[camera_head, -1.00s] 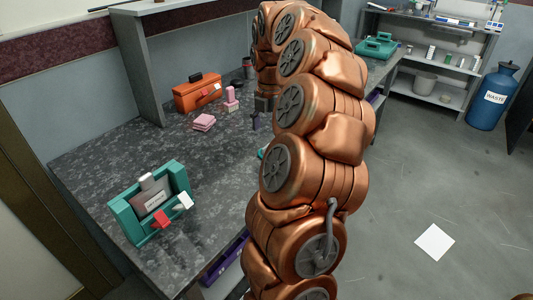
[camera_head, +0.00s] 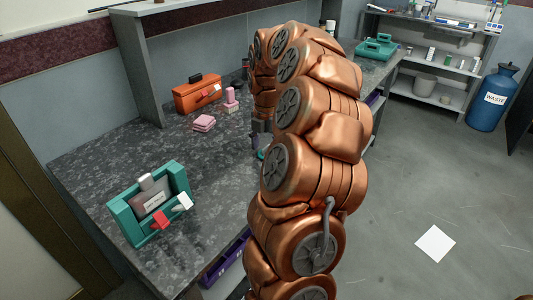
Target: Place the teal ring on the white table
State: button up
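A small piece of something teal (camera_head: 262,154) shows on the dark speckled worktop, just left of my arm. It may be the teal ring, but my arm hides most of it and I cannot tell its shape. My gripper (camera_head: 257,142) points down beside this teal piece, largely hidden behind my copper arm. I cannot see whether its fingers are open or shut, or whether they touch the teal piece. No white table can be made out for certain.
A teal tray (camera_head: 375,50) lies farther back. A blue waste drum (camera_head: 493,98) stands right. A white square (camera_head: 435,243) marks the open floor.

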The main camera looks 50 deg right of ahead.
jog(key=c, duration=0.6)
jog(key=shift+r, duration=0.15)
